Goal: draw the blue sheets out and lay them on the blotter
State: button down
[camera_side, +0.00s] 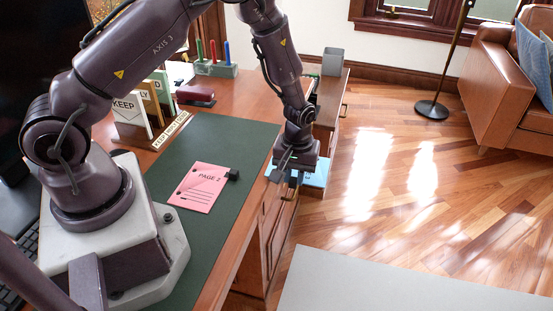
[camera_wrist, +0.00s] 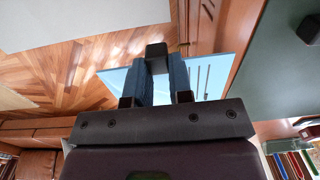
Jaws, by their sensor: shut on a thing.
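The blue sheets (camera_side: 315,178) are beneath my gripper, out past the right edge of the desk, beside the cabinet. In the wrist view the blue sheets (camera_wrist: 212,74) spread on both sides of my fingers, with dark lines on them. My gripper (camera_wrist: 157,66) is shut on a black clip (camera_wrist: 156,50) on these sheets. In the side view my gripper (camera_side: 287,178) points down and hides part of the sheets. The green blotter (camera_side: 228,143) lies on the desk. A pink sheet marked PAGE 2 (camera_side: 201,187) lies on it, with a black clip at its corner.
An upright file rack (camera_side: 128,110) with lettered dividers, a dark red stapler (camera_side: 195,95) and a pen stand (camera_side: 215,68) line the desk's back. A wooden cabinet (camera_side: 326,112) stands beside the desk. The blotter is bare behind the pink sheet.

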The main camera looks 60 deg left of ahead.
jog(key=w+d, duration=0.6)
jog(key=d, duration=0.6)
jog(key=shift+w, duration=0.3)
dwell(0.5)
jog(key=shift+r, duration=0.1)
dwell(0.3)
